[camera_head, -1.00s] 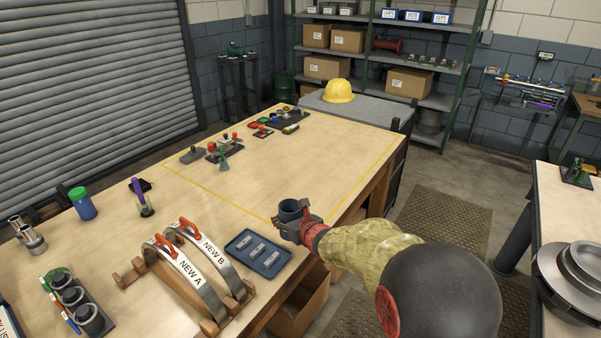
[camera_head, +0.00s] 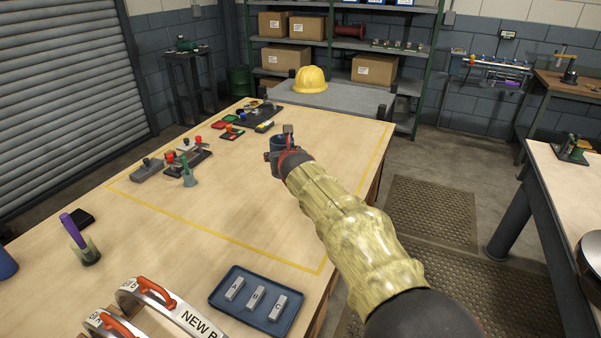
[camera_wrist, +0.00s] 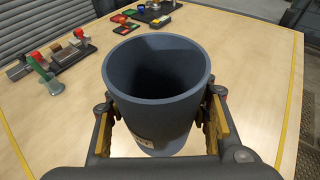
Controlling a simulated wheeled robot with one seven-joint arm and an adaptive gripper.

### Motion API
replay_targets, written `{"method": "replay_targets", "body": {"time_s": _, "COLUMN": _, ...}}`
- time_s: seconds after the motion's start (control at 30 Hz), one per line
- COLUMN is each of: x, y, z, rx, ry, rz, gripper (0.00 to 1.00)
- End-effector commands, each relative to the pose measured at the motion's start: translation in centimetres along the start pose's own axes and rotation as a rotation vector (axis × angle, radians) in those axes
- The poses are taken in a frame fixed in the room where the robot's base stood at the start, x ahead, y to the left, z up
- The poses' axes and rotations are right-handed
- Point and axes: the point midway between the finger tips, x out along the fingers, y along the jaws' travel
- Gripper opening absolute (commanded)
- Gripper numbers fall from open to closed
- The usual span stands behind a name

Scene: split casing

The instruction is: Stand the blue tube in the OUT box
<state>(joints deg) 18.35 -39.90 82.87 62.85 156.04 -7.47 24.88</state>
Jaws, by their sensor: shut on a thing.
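The blue tube (camera_wrist: 150,112) is a slate-blue, open-topped hollow cylinder with a small label low on its near side. It also shows in the head view (camera_head: 277,143), small and partly hidden by my gripper. My gripper (camera_head: 280,153) is shut on it, one finger on each side in the wrist view. The tube looks about upright. I can read no OUT marking on any box.
Small red, green and grey fixtures (camera_head: 187,160) stand at the left of the outlined area, others at its back. A blue tray (camera_head: 230,308) with metal blocks A, B and C lies at the front. A yellow hard hat (camera_head: 310,79) is beyond the table. The outlined area's middle is bare.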

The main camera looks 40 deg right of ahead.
Motion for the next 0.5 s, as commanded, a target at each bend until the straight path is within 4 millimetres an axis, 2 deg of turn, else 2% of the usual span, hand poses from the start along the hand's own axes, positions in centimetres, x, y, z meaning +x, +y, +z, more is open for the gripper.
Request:
{"method": "replay_targets", "body": {"time_s": 0.1, "x": 1.3, "y": -1.6, "z": -0.2, "rx": 0.002, "ry": 0.002, "rz": -0.003, "gripper": 0.18}}
{"method": "replay_targets", "body": {"time_s": 0.5, "x": 3.6, "y": -4.1, "z": -0.6, "rx": -0.001, "ry": 0.002, "rz": -0.001, "gripper": 0.18}}
